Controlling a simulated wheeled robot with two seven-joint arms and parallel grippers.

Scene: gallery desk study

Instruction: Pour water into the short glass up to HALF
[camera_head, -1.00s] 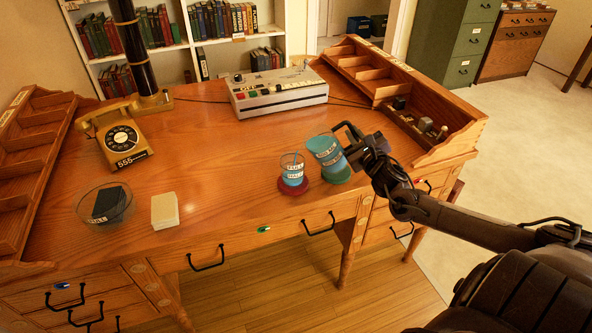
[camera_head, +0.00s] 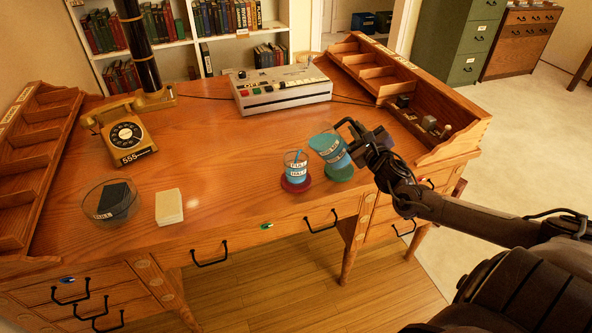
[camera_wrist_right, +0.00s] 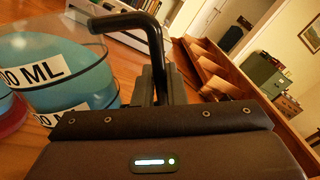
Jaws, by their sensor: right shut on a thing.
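The short glass (camera_head: 296,172) stands upright on a red coaster (camera_head: 296,185) near the desk's front edge. It has FULL and HALF labels, and blue water shows in it; the exact level is too small to read. A larger clear jug of blue water (camera_head: 330,147) is just right of it, tilted left with its rim near the glass, above a green coaster (camera_head: 340,173). My right gripper (camera_head: 367,148) is shut on the jug's black bent handle (camera_wrist_right: 135,20). The jug's ML labels show in the right wrist view (camera_wrist_right: 75,65). My left gripper is out of view.
A grey machine (camera_head: 282,90) stands behind the glass. A wooden organiser (camera_head: 440,148) borders the desk's right side. A yellow telephone (camera_head: 126,133), a clear bowl (camera_head: 110,203) and a cream block (camera_head: 169,207) are at the left. The desk's middle is clear.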

